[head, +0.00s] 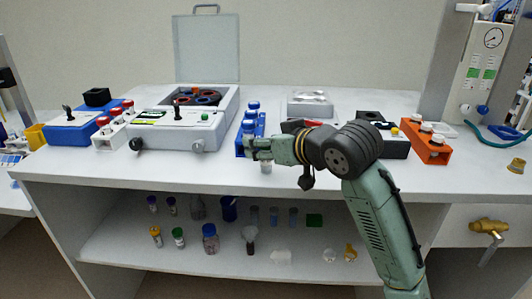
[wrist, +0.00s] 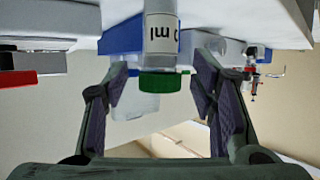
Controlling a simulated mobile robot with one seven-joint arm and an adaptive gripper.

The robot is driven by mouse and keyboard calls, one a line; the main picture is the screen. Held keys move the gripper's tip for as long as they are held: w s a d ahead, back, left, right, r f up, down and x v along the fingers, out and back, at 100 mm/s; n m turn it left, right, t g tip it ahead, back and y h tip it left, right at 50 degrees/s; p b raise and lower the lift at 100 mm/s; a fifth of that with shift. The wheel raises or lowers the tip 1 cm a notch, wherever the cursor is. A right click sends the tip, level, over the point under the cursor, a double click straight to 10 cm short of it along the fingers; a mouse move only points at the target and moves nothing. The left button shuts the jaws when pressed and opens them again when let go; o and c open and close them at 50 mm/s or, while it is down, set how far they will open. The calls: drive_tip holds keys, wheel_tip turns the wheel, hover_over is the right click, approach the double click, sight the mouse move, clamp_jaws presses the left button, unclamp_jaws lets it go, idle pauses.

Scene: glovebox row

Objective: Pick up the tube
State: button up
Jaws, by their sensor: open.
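The two dark-padded fingers stand apart on either side of the cap, with space at both sides.
An orange rack (head: 427,147) and a black box (head: 395,144) are to the right. The lower shelf (head: 120,248) holds several vials and bottles.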

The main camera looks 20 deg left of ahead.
drive_tip(key=shift+c, duration=0.2)
drive_tip(key=c, duration=1.1)
drive_tip(key=shift+r, duration=0.15)
